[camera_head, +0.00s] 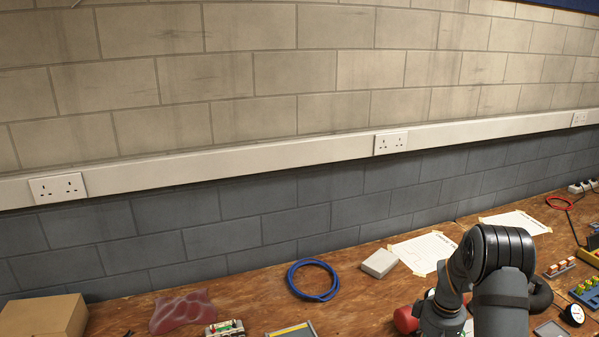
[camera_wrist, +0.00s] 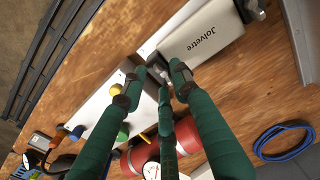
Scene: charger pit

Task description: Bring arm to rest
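My gripper (camera_wrist: 162,80) shows in the wrist view with dark green fingers and dark tips. The tips stand apart, with no object clearly held between them. It points down over the wooden bench (camera_wrist: 262,85). A light grey case marked "Jolvetre" (camera_wrist: 200,32) lies just beyond the tips, and a white panel (camera_wrist: 115,100) lies to the left, partly hidden by the fingers. I cannot tell whether the tips touch anything. In the head view my arm (camera_head: 490,270) is bent at the lower right; the gripper itself is hidden there.
A red cylinder (camera_wrist: 140,158) with a gauge lies under the fingers. A blue cable coil (camera_wrist: 282,142) is at the right. In the head view the bench (camera_head: 360,310) also bears a cardboard box (camera_head: 45,318), a white box (camera_head: 379,263) and papers. A block wall stands behind.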

